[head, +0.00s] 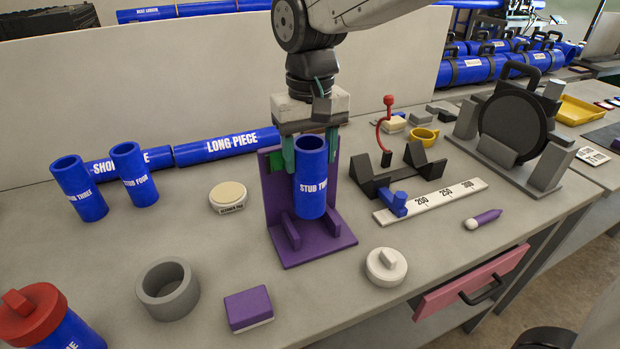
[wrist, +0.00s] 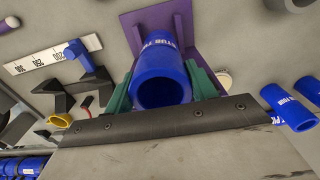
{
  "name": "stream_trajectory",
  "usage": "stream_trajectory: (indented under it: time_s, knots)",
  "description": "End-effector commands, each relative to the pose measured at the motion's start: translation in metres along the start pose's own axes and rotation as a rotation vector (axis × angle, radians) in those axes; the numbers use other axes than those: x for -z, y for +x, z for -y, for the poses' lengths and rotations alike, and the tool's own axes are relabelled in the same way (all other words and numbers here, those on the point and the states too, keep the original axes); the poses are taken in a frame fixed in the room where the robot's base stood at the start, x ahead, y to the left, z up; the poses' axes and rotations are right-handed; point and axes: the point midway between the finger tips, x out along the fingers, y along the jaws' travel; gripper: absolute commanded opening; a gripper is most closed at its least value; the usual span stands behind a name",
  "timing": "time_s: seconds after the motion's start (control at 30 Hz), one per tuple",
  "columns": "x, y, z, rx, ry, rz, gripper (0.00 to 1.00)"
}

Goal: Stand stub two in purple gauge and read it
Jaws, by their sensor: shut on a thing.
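Stub two, a blue upright tube whose white label is partly readable (head: 312,190), is at the purple gauge (head: 290,255), in front of its back plate and above its base. My gripper (head: 311,165) is shut on the tube, with a green finger on each side of its upper part. In the wrist view the tube (wrist: 160,82) sits between the green fingers, open end toward the camera, with the purple gauge (wrist: 130,30) behind it. I cannot tell whether its lower end touches the base. A green patch (head: 276,168) shows on the back plate.
Stub three (head: 78,188) and stub four (head: 134,175) stand at left. A grey ring (head: 168,290), purple block (head: 248,308) and white knobbed disc (head: 386,267) lie in front. A white scale (head: 440,200) with a blue slider (head: 395,204) lies right. A pink drawer (head: 472,283) is open at the front.

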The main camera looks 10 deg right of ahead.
Motion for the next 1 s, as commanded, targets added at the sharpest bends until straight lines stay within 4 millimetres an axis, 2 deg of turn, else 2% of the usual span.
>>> stream_trajectory:
  time_s: [0.47, 0.87, 0.9, 0.97, 1.0]
  knots:
    - [0.0, 0.056, 0.0, 0.0, 0.0, 0.001, 0.14]
    - [0.0, 0.061, 0.0, 0.0, 0.0, 0.0, 0.14]
    - [0.0, 0.061, 0.0, 0.0, 0.0, 0.0, 0.62]
    - [0.0, 0.061, 0.0, 0.0, 0.0, 0.0, 0.78]
    - [0.0, 0.061, 0.0, 0.0, 0.0, 0.0, 0.78]
